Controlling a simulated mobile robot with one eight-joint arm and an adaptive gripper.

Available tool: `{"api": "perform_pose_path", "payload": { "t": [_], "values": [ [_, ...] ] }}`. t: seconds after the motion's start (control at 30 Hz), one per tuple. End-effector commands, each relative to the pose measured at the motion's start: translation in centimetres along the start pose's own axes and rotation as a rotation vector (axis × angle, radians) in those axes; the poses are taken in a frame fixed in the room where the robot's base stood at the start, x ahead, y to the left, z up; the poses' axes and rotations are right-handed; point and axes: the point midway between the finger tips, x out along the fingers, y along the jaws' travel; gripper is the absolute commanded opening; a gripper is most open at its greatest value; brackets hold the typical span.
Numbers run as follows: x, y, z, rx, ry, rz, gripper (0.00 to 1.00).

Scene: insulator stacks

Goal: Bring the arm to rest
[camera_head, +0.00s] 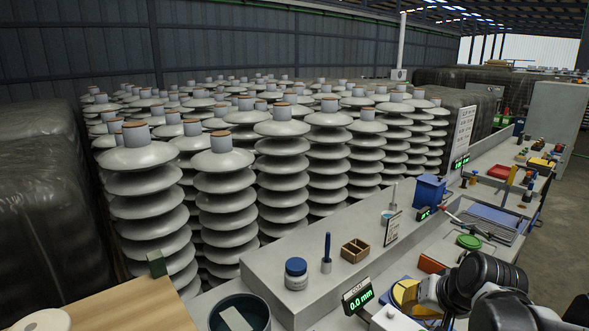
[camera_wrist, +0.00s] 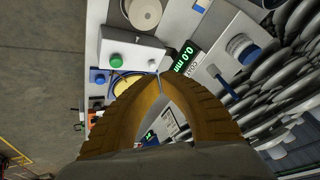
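My arm (camera_head: 485,285), with black and grey links, shows at the bottom right of the head view, over the near part of the workbench. My gripper (camera_wrist: 159,76) shows in the wrist view with two ribbed brown-orange fingers. Their tips meet, and nothing is held between them. The fingers point toward the bench, apart from the display (camera_wrist: 187,58) reading 0.0 mm and the white box with a green button (camera_wrist: 116,61).
Stacks of grey insulators (camera_head: 222,190) stand close behind the bench (camera_head: 290,250). Open floor (camera_wrist: 40,70) lies left in the wrist view.

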Motion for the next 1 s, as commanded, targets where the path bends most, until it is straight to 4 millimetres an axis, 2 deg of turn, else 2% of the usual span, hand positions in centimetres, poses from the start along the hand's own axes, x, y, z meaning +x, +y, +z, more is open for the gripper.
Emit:
{"api": "perform_pose_path", "payload": {
  "t": [0.03, 0.2, 0.3, 0.43, 0.6, 1.0],
  "values": [
    [-1.6, -1.4, 1.5, -0.047, -0.001, 0.01, 0.0],
    [-6.1, -4.0, 5.9, -0.197, 0.012, 0.049, 0.0],
    [-8.0, -4.6, 8.3, -0.274, 0.023, 0.067, 0.0],
    [-9.5, -4.9, 10.5, -0.346, 0.038, 0.081, 0.0],
    [-10.2, -4.9, 11.7, -0.387, 0.047, 0.091, 0.0],
    [-10.2, -4.9, 11.7, -0.389, 0.048, 0.091, 0.0]
  ]
}}
